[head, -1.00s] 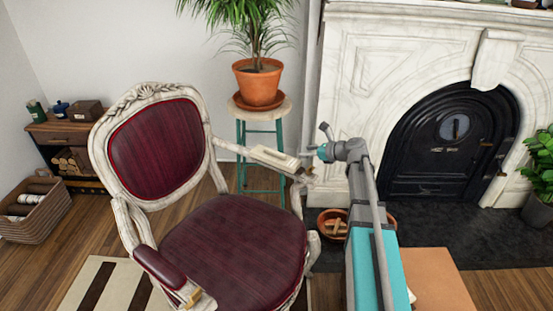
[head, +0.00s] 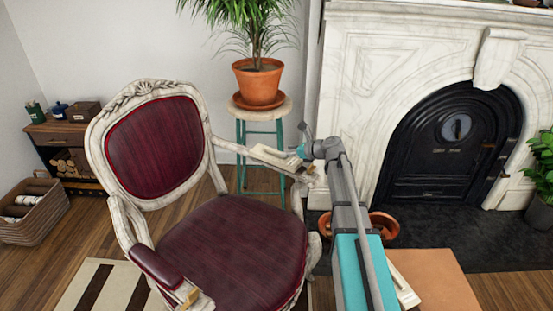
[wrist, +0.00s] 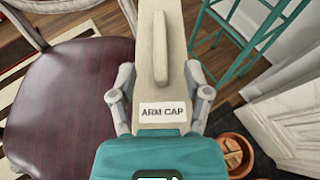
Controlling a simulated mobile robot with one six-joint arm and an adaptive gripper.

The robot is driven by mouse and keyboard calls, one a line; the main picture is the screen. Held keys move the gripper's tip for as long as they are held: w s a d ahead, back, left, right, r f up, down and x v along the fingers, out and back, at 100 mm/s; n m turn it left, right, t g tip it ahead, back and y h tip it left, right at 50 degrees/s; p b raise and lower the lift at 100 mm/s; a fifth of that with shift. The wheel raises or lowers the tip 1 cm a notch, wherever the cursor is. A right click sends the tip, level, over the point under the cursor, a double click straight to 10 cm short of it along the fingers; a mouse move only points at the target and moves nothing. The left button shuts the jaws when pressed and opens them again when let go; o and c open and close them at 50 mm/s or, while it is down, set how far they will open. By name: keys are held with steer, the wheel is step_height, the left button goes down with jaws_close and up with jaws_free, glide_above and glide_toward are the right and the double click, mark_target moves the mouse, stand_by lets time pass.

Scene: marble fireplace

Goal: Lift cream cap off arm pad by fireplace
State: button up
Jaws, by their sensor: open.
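The cream cap (head: 272,155) lies along the armrest of the carved chair (head: 240,240) on the side by the fireplace (head: 345,90). In the wrist view the cap (wrist: 160,95) carries a raised bar handle (wrist: 162,45) and a white "ARM CAP" label. The pad under it is hidden. My gripper (wrist: 160,75) is open, with one finger at each side of the cap near its labelled end. I cannot tell whether the fingers touch it. In the head view my gripper (head: 304,166) is at the cap's right end.
A teal-legged stool (head: 262,140) with a potted plant (head: 257,78) stands just behind the armrest. A terracotta bowl (head: 383,227) is on the floor by the hearth. A brown-topped surface (head: 435,280) is at lower right, with a cream piece (head: 404,288) at its edge.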

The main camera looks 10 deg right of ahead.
mark_target(278, 151)
stand_by(0.3)
steer(key=shift+b+x, duration=1)
steer(key=shift+x, duration=1.6)
steer(key=shift+c, duration=0.3)
jaws_close()
